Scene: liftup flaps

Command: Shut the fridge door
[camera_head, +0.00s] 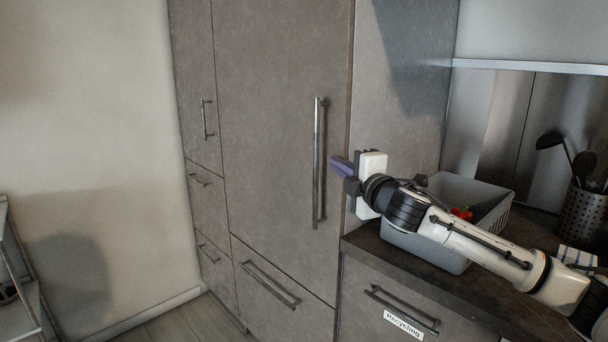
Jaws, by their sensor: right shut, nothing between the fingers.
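A tall grey cabinet-front door (270,130) with a long vertical metal handle (318,165) stands in the middle; it looks like the fridge door and sits about flush with the fronts around it. Whether a thin gap is left at its right edge I cannot tell. My right gripper (342,167) is at the right of the handle, in front of the door's right edge, with its purple-grey fingers pointing left. The fingers are shut and empty. Whether they touch the door I cannot tell. My left gripper is out of view.
A grey bin (484,201) with something red in it stands on the dark counter (375,246) below my right arm. A holder with utensils (584,213) is at the far right. A drawer labelled Recycling (403,324) is below. Floor at left is clear.

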